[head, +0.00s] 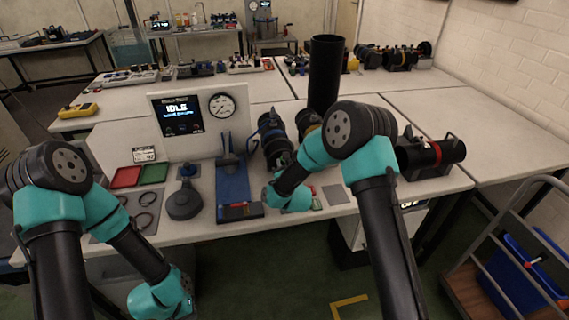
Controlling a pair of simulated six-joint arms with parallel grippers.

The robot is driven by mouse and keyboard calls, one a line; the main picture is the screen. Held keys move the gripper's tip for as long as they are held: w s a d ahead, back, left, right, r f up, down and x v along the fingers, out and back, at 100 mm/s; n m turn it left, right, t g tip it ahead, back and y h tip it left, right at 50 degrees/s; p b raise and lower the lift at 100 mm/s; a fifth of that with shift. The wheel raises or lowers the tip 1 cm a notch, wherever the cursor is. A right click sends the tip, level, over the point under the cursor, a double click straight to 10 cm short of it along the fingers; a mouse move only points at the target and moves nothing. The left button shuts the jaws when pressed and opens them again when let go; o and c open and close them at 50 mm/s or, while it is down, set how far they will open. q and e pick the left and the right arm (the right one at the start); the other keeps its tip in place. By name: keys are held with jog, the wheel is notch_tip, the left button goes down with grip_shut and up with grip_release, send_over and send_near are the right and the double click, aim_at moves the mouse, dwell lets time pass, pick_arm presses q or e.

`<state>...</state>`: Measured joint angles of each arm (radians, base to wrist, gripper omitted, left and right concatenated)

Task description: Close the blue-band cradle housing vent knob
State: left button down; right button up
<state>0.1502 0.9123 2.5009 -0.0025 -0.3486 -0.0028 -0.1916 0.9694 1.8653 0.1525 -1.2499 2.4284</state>
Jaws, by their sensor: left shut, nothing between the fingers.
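A dark cylinder housing with a blue band (272,135) sits in its cradle near the middle of the bench. Its vent knob is too small to make out. My right arm reaches over the bench, its wrist (287,196) in front of and below this housing. The right fingers cannot be made out. My left arm hangs at the lower left. My left gripper (187,302) is low in front of the bench, shut and empty, well away from the housing.
A similar yellow-banded housing (307,122) stands beside it, partly behind my right arm. A tall black tube (325,72) rises behind. A black cylinder with a red mark (432,153) lies at right. A blue stand (232,182), a grey round-based tool (184,203) and red tray (126,177) are left.

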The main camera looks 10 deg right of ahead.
jog(key=m, duration=0.6)
jog(key=shift+m, duration=0.4)
jog(key=o, duration=0.9)
jog(key=shift+a, duration=0.1)
jog(key=shift+n, duration=0.3)
